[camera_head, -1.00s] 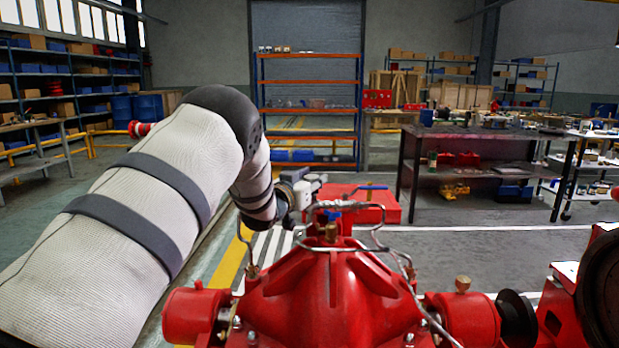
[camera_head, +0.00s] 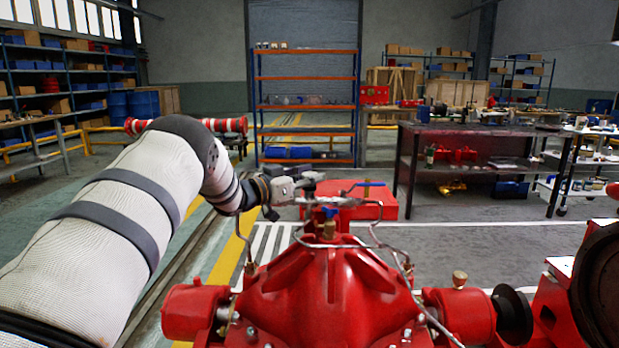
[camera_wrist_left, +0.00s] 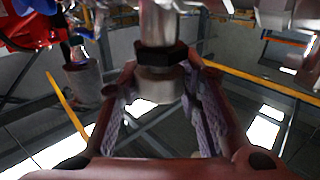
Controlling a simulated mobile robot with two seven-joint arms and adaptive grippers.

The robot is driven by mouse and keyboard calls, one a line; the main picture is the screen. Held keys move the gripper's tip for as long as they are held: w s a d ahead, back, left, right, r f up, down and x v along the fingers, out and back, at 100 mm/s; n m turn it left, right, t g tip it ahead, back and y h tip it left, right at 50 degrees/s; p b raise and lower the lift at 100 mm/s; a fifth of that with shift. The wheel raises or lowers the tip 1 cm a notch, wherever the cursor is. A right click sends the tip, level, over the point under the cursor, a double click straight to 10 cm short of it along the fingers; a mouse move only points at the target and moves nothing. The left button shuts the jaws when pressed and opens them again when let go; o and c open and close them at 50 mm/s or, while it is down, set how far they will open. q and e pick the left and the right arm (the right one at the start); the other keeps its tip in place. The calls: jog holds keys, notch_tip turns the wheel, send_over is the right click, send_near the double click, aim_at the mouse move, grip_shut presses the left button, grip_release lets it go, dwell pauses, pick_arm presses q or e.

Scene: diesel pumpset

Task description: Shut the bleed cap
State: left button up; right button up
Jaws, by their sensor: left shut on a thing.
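The bleed cap (camera_wrist_left: 160,55) looks like a pale metal cylinder with a dark hexagonal band in the left wrist view. It stands between the two fingers of my left gripper (camera_wrist_left: 158,95), which is shut on it. In the head view my left gripper (camera_head: 308,187) is above the top of the red pump casing (camera_head: 325,295), just behind a blue handle (camera_head: 330,212) on a brass fitting (camera_head: 329,230). The cap cannot be made out clearly there. My right gripper is not in view.
Thin metal pipes (camera_head: 376,235) curve around the casing top, close to my gripper. A dark round part (camera_head: 600,285) stands at the right edge. A red box-like block (camera_head: 375,203) is behind the gripper. A workbench (camera_head: 480,135) stands farther back, with open floor between.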

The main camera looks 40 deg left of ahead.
pick_arm(q)
jog(key=o, duration=1.2)
jog(key=s, duration=0.8)
jog(key=s+a, duration=0.1)
jog(key=s, duration=0.3)
jog(key=shift+a, duration=0.1)
